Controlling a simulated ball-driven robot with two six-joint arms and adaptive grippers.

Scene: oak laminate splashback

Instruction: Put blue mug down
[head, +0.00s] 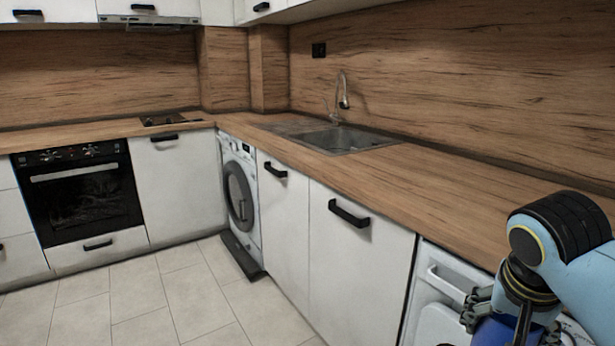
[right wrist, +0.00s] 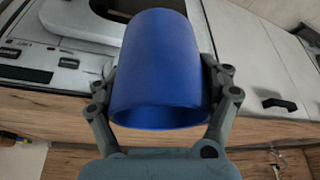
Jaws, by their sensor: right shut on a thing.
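The blue mug (right wrist: 160,65) fills the middle of the right wrist view. In the head view only a small blue part of the mug (head: 495,332) shows at the bottom right edge. My right gripper (right wrist: 163,88) is shut on the mug, with one finger on each side of it. In the head view my right gripper (head: 500,318) is at the lower right, in front of the white appliance below the counter. The mug's handle does not show. My left gripper is not in view.
The wooden counter (head: 430,183) is clear from the sink (head: 340,138) to the right. A faucet (head: 343,92) stands behind the sink. A white appliance (head: 440,285) sits under the counter near my right arm. Cabinet handles (head: 349,213) stick out from the fronts.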

